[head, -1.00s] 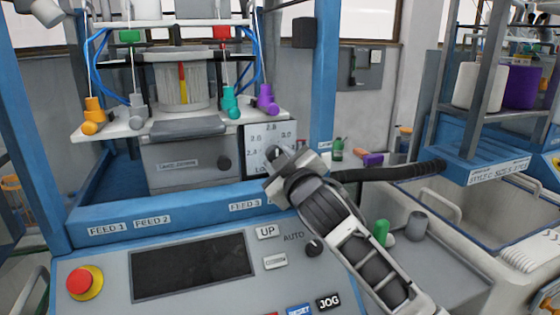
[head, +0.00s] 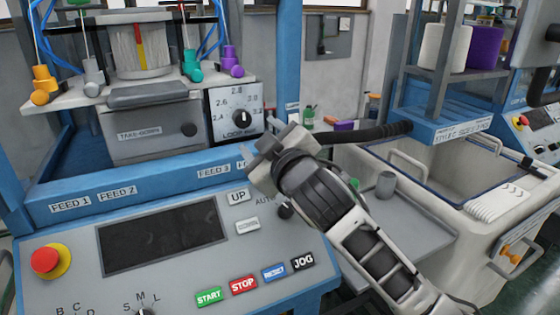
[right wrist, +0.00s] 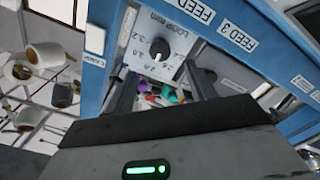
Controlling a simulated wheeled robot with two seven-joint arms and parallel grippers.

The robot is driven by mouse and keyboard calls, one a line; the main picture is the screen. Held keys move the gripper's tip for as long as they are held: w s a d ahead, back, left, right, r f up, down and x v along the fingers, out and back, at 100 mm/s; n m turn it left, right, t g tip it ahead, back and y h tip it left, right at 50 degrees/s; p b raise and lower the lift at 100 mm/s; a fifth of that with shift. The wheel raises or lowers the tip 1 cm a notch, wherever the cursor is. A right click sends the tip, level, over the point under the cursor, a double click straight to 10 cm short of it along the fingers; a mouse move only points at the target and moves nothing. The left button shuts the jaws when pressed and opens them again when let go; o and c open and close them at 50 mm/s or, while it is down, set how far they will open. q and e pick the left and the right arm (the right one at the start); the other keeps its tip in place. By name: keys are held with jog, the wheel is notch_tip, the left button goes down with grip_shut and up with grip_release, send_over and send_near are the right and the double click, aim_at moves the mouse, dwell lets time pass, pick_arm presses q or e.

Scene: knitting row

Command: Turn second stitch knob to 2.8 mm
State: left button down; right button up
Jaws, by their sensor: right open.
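A black round knob (head: 243,119) sits on a square dial plate (head: 221,125) marked from 2.4 past 2.8 at the top, with "LOOP mm" below. Which number its pointer faces is too small to tell. My right gripper (head: 265,153) is just below and right of the dial, apart from the knob. In the right wrist view the open, empty jaws (right wrist: 161,82) point toward the panel, and the knob (right wrist: 160,49) shows upside down beyond the tips. My left gripper is out of view.
A blue frame rail (head: 150,183) with FEED labels runs under the dial. A sloped control panel (head: 190,275) with a red stop button (head: 46,260) lies in front. A blue post (head: 291,75) stands right of the dial. Coloured yarn guides (head: 193,72) sit above.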

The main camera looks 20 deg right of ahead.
jog(key=s, duration=0.8)
jog(key=shift+d+b, duration=0.15)
jog(key=shift+b, duration=0.3)
jog(key=s+d+f+m+g, duration=0.1)
jog(key=s+f+m+g, duration=0.15)
jog(key=f, duration=0.65)
jog(key=s+f+m+g, duration=0.1)
jog(key=s+f+g, duration=0.3)
jog(key=f, duration=0.5)
jog(key=s+f+m+g, duration=0.3)
jog(key=s+f+g, duration=0.5)
jog(key=s+f, duration=0.7)
jog(key=w+a+f+n+t+y, duration=0.1)
jog(key=w+a+f+t+y, duration=0.1)
jog(key=w+a+f+t, duration=0.3)
notch_tip(320, 180, down, 2)
jog(key=shift+f+t, duration=0.1)
jog(key=shift+t, duration=0.75)
